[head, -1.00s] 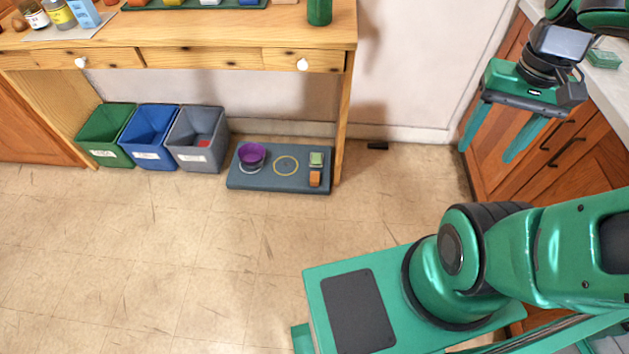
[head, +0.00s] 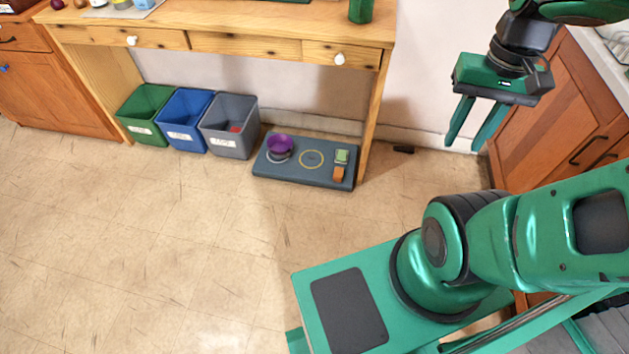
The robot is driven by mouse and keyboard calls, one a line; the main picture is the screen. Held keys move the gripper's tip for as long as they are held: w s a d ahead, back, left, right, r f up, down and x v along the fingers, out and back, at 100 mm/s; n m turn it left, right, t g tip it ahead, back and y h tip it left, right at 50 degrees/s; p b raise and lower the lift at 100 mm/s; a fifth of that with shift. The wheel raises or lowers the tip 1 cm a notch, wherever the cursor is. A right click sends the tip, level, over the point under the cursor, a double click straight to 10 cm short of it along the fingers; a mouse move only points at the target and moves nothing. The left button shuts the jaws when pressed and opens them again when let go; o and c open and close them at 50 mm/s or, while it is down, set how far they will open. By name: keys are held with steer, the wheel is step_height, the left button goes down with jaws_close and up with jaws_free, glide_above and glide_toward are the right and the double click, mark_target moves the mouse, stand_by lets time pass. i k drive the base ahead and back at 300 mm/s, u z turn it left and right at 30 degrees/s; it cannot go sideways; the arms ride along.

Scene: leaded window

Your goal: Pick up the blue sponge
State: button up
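I cannot make out a blue sponge in the head view. My gripper (head: 474,124) hangs at the upper right, in front of the pale wall and beside the wooden cabinets. Its two green fingers point down and stand apart, with nothing between them. It is well to the right of the wooden desk (head: 225,17). The back of the desk top is cut off by the top edge of the picture, so most of what lies there is hidden.
Under the desk stand a green bin (head: 140,125), a blue bin (head: 183,131) and a grey bin (head: 230,141). A low dark platform (head: 305,174) holds a purple bowl (head: 280,144) and small blocks. A green cylinder (head: 361,11) stands on the desk. Floor in front is clear.

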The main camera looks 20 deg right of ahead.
mark_target(337, 176)
steer(key=u, duration=0.55)
steer(key=k, duration=1.05)
steer(key=z, duration=0.45)
steer(key=i, duration=1.55)
steer(key=u, duration=0.1)
